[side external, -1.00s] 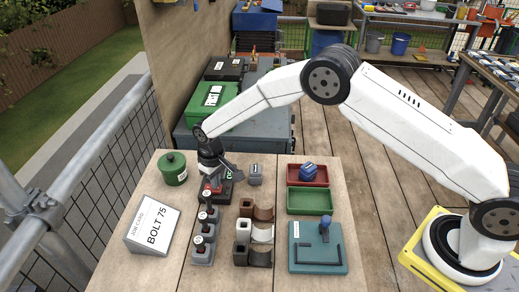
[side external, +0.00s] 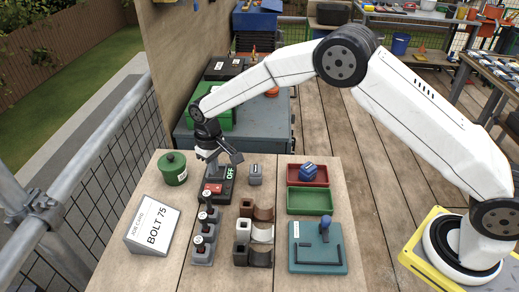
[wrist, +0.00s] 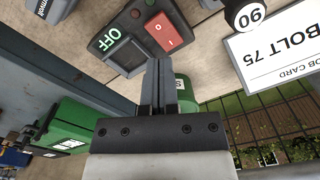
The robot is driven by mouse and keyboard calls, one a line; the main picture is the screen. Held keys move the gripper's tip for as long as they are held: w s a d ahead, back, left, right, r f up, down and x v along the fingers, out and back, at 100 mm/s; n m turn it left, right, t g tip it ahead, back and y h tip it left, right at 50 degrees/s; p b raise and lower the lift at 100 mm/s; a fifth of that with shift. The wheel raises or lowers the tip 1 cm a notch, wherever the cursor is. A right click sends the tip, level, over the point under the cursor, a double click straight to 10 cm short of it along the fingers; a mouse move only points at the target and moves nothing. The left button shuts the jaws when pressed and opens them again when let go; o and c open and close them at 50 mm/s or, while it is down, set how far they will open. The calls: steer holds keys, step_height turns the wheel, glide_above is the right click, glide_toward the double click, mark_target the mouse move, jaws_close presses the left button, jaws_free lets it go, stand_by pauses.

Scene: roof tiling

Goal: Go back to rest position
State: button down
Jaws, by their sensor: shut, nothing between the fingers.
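My gripper (side external: 211,167) is above the black switch box (side external: 229,176), apart from it, with its fingers pointing down. In the wrist view my gripper (wrist: 158,68) has its two dark fingers close together with nothing between them. The switch box also shows in the wrist view (wrist: 118,28), with a green OFF display and a red rocker switch (wrist: 165,32).
A green lidded pot (side external: 173,168) and a BOLT 75 job card (side external: 152,226) stand left on the bench. Black-knobbed blocks (side external: 203,240), curved pieces (side external: 262,233), red (side external: 320,180) and green trays (side external: 310,201) and a teal fixture (side external: 318,263) fill the front.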

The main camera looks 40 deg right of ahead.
steer(key=shift+r, duration=0.3)
steer(key=shift+s+d+r, duration=0.15)
steer(key=shift+d+r, duration=0.1)
steer(key=shift+d, duration=0.05)
steer(key=s+d+r+m+t, duration=0.1)
steer(key=s+d+r+m, duration=0.1)
steer(key=s+d+r, duration=0.6)
steer(key=s+d, duration=0.4)
steer(key=s, duration=0.5)
steer(key=s+d+m+t, duration=0.1)
steer(key=s+d, duration=0.3)
steer(key=s, duration=0.5)
steer(key=shift+d+f+t, duration=0.2)
steer(key=shift+f+t, duration=0.1)
steer(key=shift+f, duration=0.1)
steer(key=shift+w, duration=0.2)
